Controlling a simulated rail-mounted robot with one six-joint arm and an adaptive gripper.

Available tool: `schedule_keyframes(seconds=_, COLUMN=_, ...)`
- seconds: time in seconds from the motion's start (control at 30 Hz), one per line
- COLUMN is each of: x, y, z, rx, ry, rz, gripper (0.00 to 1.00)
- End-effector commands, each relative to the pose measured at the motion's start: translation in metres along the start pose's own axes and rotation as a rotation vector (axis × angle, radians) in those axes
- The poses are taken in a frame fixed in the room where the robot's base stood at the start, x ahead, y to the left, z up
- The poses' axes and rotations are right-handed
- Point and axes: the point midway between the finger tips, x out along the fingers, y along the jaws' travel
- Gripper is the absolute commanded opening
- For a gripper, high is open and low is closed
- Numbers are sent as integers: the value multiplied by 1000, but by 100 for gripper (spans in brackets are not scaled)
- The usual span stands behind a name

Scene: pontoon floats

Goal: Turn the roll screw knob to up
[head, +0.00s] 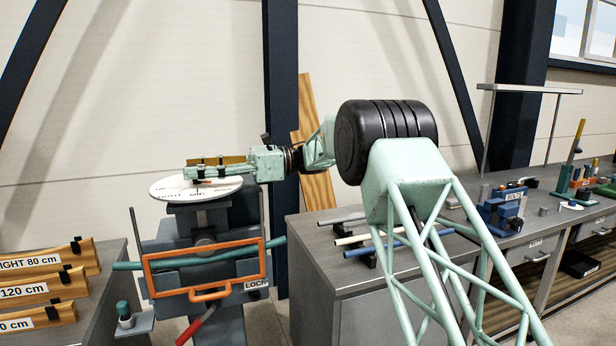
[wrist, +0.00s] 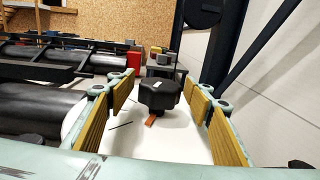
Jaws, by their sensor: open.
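The roll screw knob (wrist: 158,95) is black and lobed and stands on a white dial plate (wrist: 187,149) in the wrist view. An orange pointer (wrist: 152,121) sticks out from its base toward the camera. The dial plate (head: 172,190) also shows in the head view, with lettering at its rim that includes MID; the rest is hard to read. My gripper (head: 203,170) is open above the plate. In the wrist view its tan-padded fingers stand on both sides of the knob with gaps, not visibly touching it. In the head view the fingers largely hide the knob.
An orange frame with a handle (head: 205,270) sits on the machine below the dial. Labelled wooden boards (head: 45,290) lie at the left. A grey bench (head: 340,275) with several rods stands at the right. In the wrist view a dark roller (wrist: 40,108) lies left of the gripper.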

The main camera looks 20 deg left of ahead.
Motion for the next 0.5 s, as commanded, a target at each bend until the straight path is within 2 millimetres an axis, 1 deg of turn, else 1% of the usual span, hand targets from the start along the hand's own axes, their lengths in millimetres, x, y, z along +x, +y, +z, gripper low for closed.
schedule_keyframes(seconds=0.5, x=0, y=1, z=0, rx=2, ry=-1, rz=-127, gripper=47)
